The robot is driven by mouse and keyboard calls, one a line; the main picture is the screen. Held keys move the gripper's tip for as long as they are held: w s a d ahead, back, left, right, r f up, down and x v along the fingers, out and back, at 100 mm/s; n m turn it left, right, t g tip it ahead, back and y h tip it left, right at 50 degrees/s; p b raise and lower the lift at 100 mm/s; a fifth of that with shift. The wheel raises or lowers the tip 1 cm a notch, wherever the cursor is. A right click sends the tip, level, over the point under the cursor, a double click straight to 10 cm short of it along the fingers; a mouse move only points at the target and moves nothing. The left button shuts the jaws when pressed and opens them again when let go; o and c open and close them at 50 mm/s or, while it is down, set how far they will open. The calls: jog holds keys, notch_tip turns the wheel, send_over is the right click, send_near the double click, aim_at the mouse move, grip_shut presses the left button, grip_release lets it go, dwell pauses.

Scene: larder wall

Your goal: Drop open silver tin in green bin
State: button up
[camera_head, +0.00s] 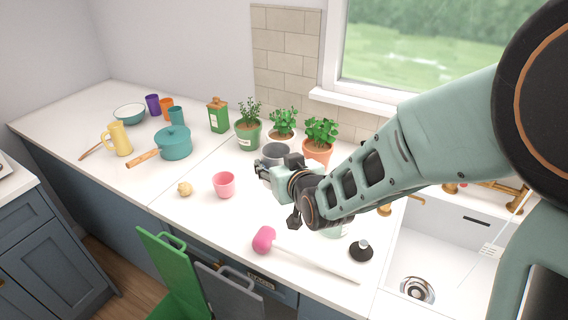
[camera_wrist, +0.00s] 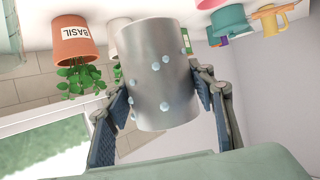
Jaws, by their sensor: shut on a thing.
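The silver tin (camera_head: 275,152) is a plain grey cylinder above the counter, in front of the potted herbs. The wrist view shows the tin (camera_wrist: 160,70) large, with several pale blue drop-like spots on its side. My gripper (camera_wrist: 158,100) is shut on the tin, with a finger on each side of it. In the head view my gripper (camera_head: 272,168) partly hides the tin. The green bin (camera_head: 168,262) stands at the counter's front edge, low in the picture, well in front of and below my gripper. Its inside cannot be made out.
A grey bin (camera_head: 232,292) stands right beside the green one. Potted herbs (camera_head: 320,140) stand behind the gripper. The sink (camera_head: 440,265) is at right.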

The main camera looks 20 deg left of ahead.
jog(key=w+a+f+p, duration=0.1)
jog(key=w+a+f, duration=0.1)
jog(key=w+f, duration=0.1)
jog(key=w+a+f, duration=0.3)
jog(key=w+a+f+p, duration=0.1)
jog(key=w+a+f, duration=0.1)
jog(key=w+f, duration=0.1)
jog(key=shift+w+a+f+p, duration=0.2)
jog(key=shift+a+f+p, duration=0.15)
jog(key=shift+f, duration=0.05)
jog(key=shift+f+p, duration=0.3)
jog(key=shift+f, duration=0.9)
jog(key=shift+f, duration=0.2)
jog(key=o, duration=0.7)
jog(key=shift+b, duration=0.3)
jog(key=o, duration=0.5)
jog(key=shift+c, duration=0.2)
jog(key=shift+r, duration=0.15)
